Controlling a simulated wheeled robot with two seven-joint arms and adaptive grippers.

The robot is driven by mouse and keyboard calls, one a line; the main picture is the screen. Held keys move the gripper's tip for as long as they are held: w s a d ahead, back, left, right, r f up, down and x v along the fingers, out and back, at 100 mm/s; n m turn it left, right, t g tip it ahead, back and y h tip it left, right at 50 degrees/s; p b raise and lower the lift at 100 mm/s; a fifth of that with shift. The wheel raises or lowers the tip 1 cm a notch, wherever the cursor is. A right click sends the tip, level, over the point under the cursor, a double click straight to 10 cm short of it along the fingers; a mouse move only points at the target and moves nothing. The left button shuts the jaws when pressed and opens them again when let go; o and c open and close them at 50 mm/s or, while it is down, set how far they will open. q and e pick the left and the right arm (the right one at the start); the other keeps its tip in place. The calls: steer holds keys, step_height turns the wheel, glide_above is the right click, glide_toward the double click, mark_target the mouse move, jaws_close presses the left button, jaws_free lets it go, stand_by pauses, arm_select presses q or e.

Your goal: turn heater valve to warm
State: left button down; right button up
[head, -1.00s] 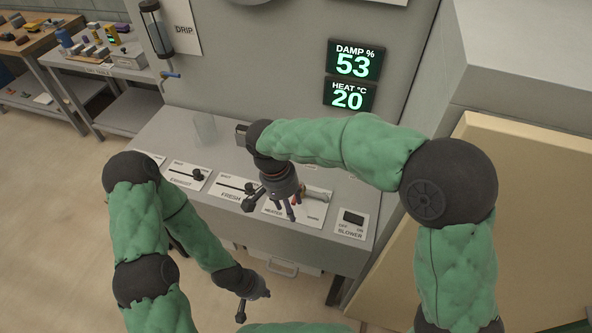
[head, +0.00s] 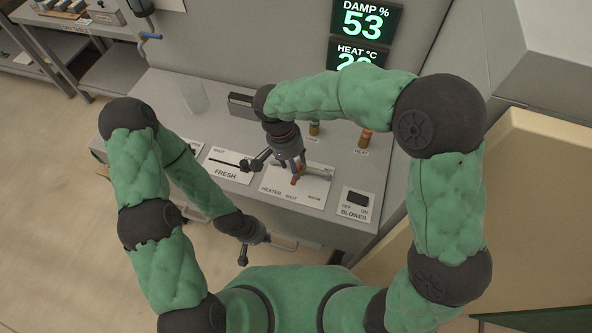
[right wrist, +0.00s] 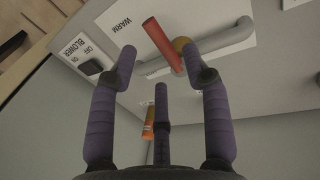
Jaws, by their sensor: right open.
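The heater valve has a red lever handle (head: 294,181) on the heater panel (head: 313,200), marked "shut" and "warm". In the right wrist view the red lever (right wrist: 163,44) shows with a brass pivot (right wrist: 182,45) on a grey pipe (right wrist: 228,40), and the "warm" label (right wrist: 122,26) is beside it. My right gripper (head: 288,172) is open over the valve. In its wrist view the fingers (right wrist: 161,70) are spread, and the lever lies ahead, between the two outer fingertips. My left gripper (head: 246,252) hangs low in front of the bench, empty as far as I see.
The blower switch (head: 357,199) is right of the heater panel, the fresh slider (head: 232,165) left. A clear glass (head: 194,96) stands at the back. The damp display (head: 366,20) reads 53; the heat display is partly covered.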

steer(key=shift+s+d+f+b, duration=0.1)
steer(key=shift+d+f+b, duration=0.1)
steer(key=shift+f, duration=0.75)
steer(key=shift+s+d+f+b, duration=0.1)
steer(key=shift+d+f, duration=0.05)
steer(key=shift+f, duration=0.75)
steer(key=shift+c, duration=0.2)
jaws_close()
